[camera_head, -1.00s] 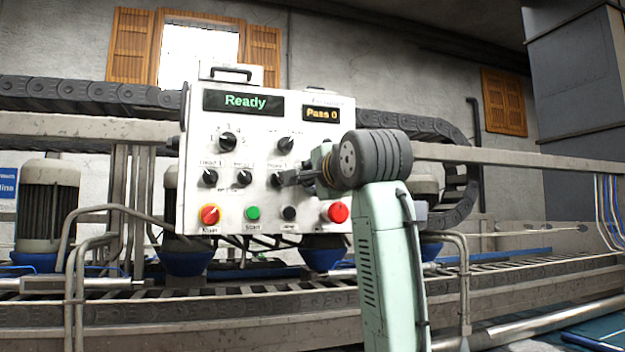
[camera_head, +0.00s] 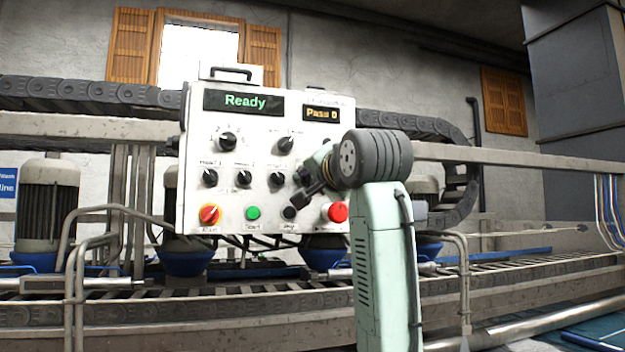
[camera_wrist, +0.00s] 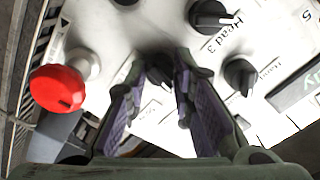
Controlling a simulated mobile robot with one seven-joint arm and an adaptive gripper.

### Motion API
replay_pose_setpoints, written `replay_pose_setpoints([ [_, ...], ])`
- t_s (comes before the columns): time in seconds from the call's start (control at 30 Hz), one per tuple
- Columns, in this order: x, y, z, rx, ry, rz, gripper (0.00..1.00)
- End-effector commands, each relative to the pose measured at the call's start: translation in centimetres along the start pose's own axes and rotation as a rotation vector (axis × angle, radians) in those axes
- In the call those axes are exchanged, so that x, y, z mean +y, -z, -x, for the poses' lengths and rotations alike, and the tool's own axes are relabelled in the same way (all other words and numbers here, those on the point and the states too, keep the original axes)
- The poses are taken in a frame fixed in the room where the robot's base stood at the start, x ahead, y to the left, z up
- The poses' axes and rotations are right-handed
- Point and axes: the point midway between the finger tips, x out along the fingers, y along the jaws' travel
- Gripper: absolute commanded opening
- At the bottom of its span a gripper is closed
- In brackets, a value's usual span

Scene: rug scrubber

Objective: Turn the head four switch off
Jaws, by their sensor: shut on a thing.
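The head four switch (camera_wrist: 158,72) is a dark knob on the white control panel (camera_head: 240,110). In the wrist view it sits between my gripper's two fingers, beside the switch labelled Head 3 (camera_wrist: 212,16). My gripper (camera_wrist: 160,82) is shut on it. In the head view my gripper (camera_head: 304,187) is at the panel's right part, and it and my arm largely hide the head four switch. The fingers cover much of the knob, so I cannot tell which way it points.
A red stop button (camera_head: 337,212) is close below my gripper and shows in the wrist view (camera_wrist: 57,88). A small black button (camera_head: 289,213) and a green button (camera_head: 253,213) are to its left. Another knob (camera_wrist: 240,75) is right beside the fingers. The display (camera_head: 245,101) reads Ready.

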Motion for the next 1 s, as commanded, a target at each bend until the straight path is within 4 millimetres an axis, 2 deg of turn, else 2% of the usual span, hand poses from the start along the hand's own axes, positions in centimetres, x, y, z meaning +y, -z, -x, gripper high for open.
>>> replay_pose_setpoints([
  [0.6,0.01,-0.01,0.01,0.0,0.0,0.579,0.0],
  [1.0,-0.01,-0.04,0.0,0.0,0.0,0.841,0.0],
])
